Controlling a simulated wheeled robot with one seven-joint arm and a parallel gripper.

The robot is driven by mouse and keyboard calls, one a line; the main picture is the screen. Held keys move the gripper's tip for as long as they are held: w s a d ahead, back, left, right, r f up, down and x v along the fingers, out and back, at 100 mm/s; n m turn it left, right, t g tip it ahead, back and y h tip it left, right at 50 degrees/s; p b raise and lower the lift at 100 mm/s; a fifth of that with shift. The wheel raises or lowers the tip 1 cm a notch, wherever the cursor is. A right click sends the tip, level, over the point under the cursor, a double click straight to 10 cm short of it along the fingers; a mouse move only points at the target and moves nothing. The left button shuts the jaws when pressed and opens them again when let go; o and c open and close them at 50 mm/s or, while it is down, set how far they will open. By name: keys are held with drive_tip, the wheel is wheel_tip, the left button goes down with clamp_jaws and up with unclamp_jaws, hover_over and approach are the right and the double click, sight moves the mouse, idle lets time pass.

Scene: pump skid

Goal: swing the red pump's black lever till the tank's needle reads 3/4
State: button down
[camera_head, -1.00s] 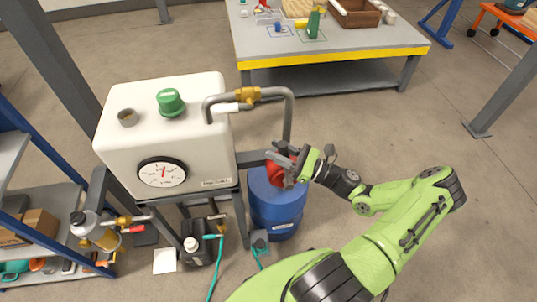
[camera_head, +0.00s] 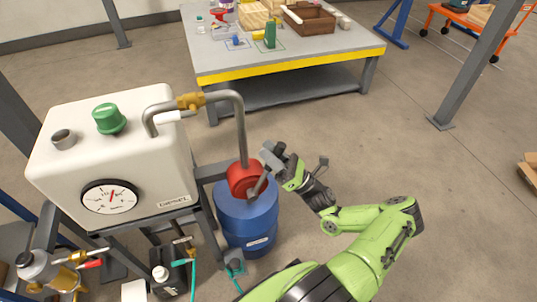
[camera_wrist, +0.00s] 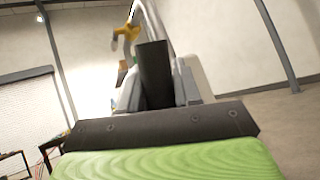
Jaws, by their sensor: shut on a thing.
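The red pump (camera_head: 243,179) sits on top of the blue drum (camera_head: 247,222), joined to a grey pipe that rises and bends over to the white tank (camera_head: 112,140). Its dark lever (camera_head: 259,184) slants up and right from the pump. My gripper (camera_head: 273,158) is shut on the lever's upper end, above and right of the pump. In the wrist view the black lever (camera_wrist: 154,75) stands between the fingers. The tank's round dial (camera_head: 109,197) faces the front. Its red needle points nearly straight up, leaning slightly right; the small marks are hard to read.
A grey table with a yellow edge (camera_head: 290,67) stands behind, holding a wooden crate and bottles. A brass-fitted filter unit (camera_head: 45,268) and a black canister (camera_head: 168,275) are at lower left. A grey post (camera_head: 480,70) stands right.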

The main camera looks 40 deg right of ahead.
drive_tip(key=shift+f, duration=0.1)
drive_tip(key=c, duration=0.9)
unclamp_jaws()
drive_tip(key=shift+o, duration=0.2)
drive_tip(key=b+v, duration=0.2)
drive_tip(key=v, duration=1.3)
drive_tip(key=shift+s+f, duration=0.2)
drive_tip(key=shift+f, duration=0.1)
drive_tip(key=shift+d, duration=0.1)
